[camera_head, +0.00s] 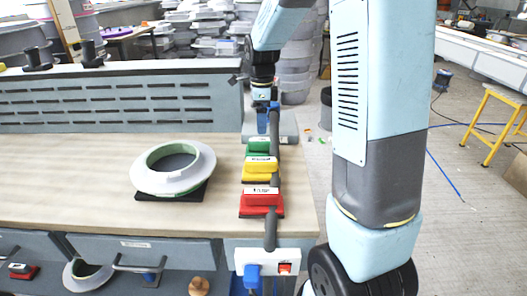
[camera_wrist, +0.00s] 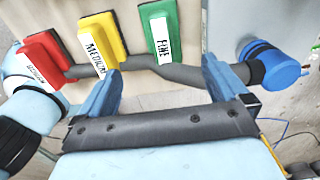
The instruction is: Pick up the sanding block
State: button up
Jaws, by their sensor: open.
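Three sanding blocks stand in a row near the right edge of the wooden bench top: a green one (camera_head: 258,147), a yellow one (camera_head: 260,170) and a red one (camera_head: 261,201). In the wrist view the green block (camera_wrist: 160,32) is labelled FINE, the yellow block (camera_wrist: 101,40) MEDIUM, and the red block (camera_wrist: 45,56) has a label hard to read. My gripper (camera_wrist: 161,68) is open, with nothing held between its two blue fingers. The green block shows beyond the gap between the fingertips. In the head view my gripper is over the far end of the row, partly hard to make out.
A grey hose (camera_wrist: 180,74) runs close beside the blocks and across the finger gap. A blue cylindrical part (camera_wrist: 273,66) is at the right. A white ring mould (camera_head: 203,163) lies left of the blocks. A slotted panel (camera_head: 120,100) backs the bench. Some bench top between is clear.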

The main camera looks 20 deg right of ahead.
aim_at(262, 149)
notch_tip(262, 149, down, 7)
jog(key=shift+f, duration=0.2)
jog(key=shift+w+d+f, duration=0.1)
jog(key=shift+f, duration=1.2)
jog(key=shift+w+f, duration=0.1)
jog(key=shift+f, duration=1.15)
jog(key=shift+c, duration=0.3)
jog(key=c, duration=1.2)
jog(key=shift+r, duration=0.1)
